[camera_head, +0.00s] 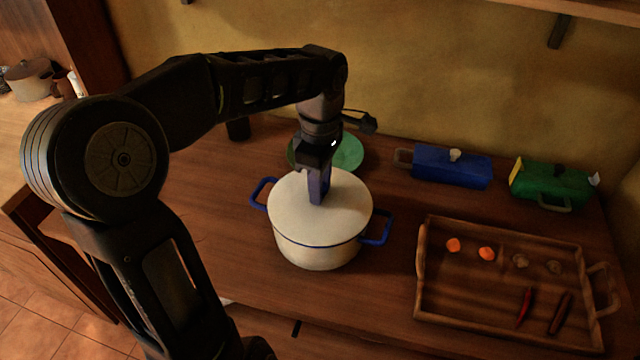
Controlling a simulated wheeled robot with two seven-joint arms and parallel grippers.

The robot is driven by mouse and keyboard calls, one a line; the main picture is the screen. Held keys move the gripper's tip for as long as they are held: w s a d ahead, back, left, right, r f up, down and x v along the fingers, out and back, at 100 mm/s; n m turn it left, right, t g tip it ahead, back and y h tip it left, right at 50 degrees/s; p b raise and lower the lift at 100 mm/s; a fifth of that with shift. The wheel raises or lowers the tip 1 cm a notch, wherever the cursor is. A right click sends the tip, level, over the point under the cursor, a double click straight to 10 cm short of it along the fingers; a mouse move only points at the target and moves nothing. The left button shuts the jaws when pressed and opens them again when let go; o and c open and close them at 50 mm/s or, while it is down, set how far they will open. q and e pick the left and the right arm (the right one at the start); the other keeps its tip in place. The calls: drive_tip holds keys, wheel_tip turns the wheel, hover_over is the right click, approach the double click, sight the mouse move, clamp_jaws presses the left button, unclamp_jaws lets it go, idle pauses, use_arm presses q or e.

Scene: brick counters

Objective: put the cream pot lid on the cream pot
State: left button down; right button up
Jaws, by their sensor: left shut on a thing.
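The cream pot (318,254) stands upright on the wooden counter, with a blue handle on each side and a blue line at its rim. The cream pot lid (345,212) lies over the pot's mouth and looks level, touching or very close to the rim. My left gripper (319,192) points down at the middle of the lid and is shut on the lid; its fingers hide the knob. My right gripper is not in view.
A green plate (347,153) lies behind the pot. A blue lidded box (452,168) and a green lidded box (552,186) stand at the back right. A wooden tray (420,268) with vegetables lies at the right. The counter left of the pot is clear.

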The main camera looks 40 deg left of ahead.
use_arm(q)
drive_tip(key=c, duration=0.5)
unclamp_jaws()
drive_tip(key=shift+r+p, duration=2.6)
drive_tip(key=shift+r, duration=0.9)
